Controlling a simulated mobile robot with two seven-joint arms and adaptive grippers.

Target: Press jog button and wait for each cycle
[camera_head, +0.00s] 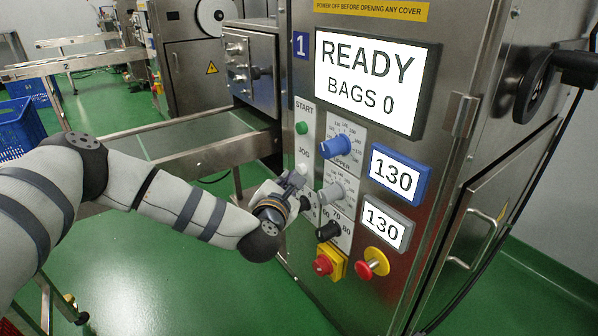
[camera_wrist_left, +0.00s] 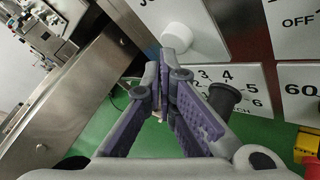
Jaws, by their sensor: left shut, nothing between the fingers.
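The machine's control panel (camera_head: 309,118) faces me. The white jog button (camera_head: 301,167) sits below the JOG label and the green start button (camera_head: 302,128). In the left wrist view the white jog button (camera_wrist_left: 179,38) stands out from its plate just beyond my fingertips. My left gripper (camera_head: 293,181) is shut and empty, its tips (camera_wrist_left: 167,62) at the lower edge of the button. I cannot tell whether they touch it. The large display (camera_head: 365,80) reads READY, BAGS 0. My right gripper is not in view.
Two small displays, blue-framed (camera_head: 396,174) and grey-framed (camera_head: 384,222), read 130. A metal conveyor (camera_head: 215,155) runs left.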

